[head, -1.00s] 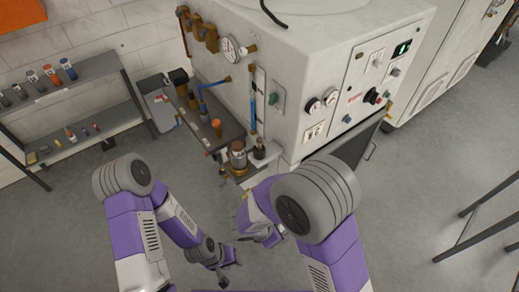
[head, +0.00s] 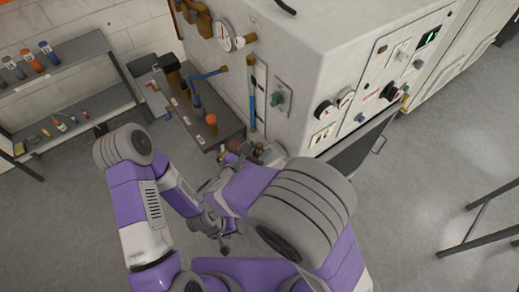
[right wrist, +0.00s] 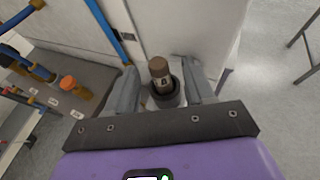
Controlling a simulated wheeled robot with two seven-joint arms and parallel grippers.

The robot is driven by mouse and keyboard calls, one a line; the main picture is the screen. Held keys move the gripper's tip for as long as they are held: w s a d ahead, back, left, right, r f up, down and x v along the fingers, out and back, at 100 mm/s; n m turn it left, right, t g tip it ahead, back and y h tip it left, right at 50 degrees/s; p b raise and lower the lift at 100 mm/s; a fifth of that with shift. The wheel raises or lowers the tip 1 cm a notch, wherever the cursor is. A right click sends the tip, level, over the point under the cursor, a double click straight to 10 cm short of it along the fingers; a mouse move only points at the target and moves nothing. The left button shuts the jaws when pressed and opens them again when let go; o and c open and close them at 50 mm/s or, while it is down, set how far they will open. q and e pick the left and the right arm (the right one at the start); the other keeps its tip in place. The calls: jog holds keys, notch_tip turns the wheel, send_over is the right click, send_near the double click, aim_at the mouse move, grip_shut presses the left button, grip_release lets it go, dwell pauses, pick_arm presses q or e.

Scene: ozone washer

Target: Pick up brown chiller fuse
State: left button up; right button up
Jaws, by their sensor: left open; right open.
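The brown chiller fuse (right wrist: 159,70), a brown-topped cylinder with a dark label, stands upright in a dark round holder (right wrist: 166,97) in the right wrist view. My right gripper (right wrist: 160,66) is open, with one finger to each side of the fuse. I cannot tell whether the fingers touch it. In the head view my right gripper (head: 245,157) is at the machine's near corner, and my arm partly hides that spot. My left gripper (head: 222,238) is open and empty, low over the floor.
The white washer machine (head: 310,50) stands right behind the fuse. A dark ledge (head: 222,132) with an orange-capped part (head: 211,122) and blue pipes (head: 205,77) is left of it. A grey shelf (head: 85,105) holds several small cylinders. Open floor lies right.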

aim_at(258, 149)
jog(key=x, duration=0.3)
jog(key=shift+w+d+f+b, duration=0.15)
jog(key=shift+w+b, duration=0.15)
jog(key=shift+w, duration=0.05)
grip_shut()
